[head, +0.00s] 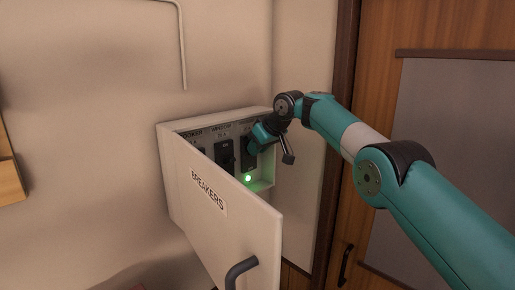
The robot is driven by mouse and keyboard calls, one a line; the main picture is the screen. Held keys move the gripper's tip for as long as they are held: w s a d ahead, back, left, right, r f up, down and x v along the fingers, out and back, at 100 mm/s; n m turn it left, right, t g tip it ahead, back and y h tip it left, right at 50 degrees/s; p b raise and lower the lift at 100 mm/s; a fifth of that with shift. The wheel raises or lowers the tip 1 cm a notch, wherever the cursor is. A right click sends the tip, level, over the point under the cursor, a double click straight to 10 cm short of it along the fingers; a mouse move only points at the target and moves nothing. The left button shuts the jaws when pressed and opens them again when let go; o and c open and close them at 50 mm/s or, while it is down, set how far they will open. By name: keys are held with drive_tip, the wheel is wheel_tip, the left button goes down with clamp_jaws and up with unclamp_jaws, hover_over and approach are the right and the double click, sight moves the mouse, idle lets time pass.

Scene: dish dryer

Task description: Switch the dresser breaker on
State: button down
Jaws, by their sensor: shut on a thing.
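An open breaker box (170,187) is fixed to the wall, with a row of dark breaker switches inside. The label over the middle switch (226,155) is hard to read. My gripper (257,141) is inside the box at the right-hand breaker switch (247,155), shut on it. My gripper and wrist cover part of that switch and its label, so I cannot read whether it says dresser. A green light (248,179) glows below this switch. The left switch is mostly hidden by the box door.
The box door (222,210), marked BREAKERS, hangs open toward me with a dark handle (240,270). A pipe (183,50) runs down the wall above. A wooden cabinet with a grey panel (440,150) stands at the right behind my arm.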

drive_tip(key=c, duration=1)
unclamp_jaws()
drive_tip(key=shift+s, duration=0.1)
drive_tip(key=shift+o, duration=0.2)
drive_tip(key=shift+d+r, duration=0.1)
drive_tip(key=b+v, duration=0.2)
drive_tip(key=v, duration=1.5)
drive_tip(key=shift+r+b, duration=0.15)
drive_tip(key=shift+b, duration=0.2)
drive_tip(key=s+d+f+m+g+b, duration=0.1)
drive_tip(key=s+f+b, duration=0.7)
drive_tip(key=s+f, duration=0.9)
drive_tip(key=s+d+f+m+g+h+b, duration=0.1)
drive_tip(key=s+d+f+g+b, duration=0.3)
drive_tip(key=s+f, duration=1.3)
drive_tip(key=s+d+b, duration=0.1)
drive_tip(key=s+b, duration=0.3)
drive_tip(key=s, duration=0.4)
drive_tip(key=shift+s+g+b, duration=0.3)
drive_tip(key=shift+s+b, duration=0.1)
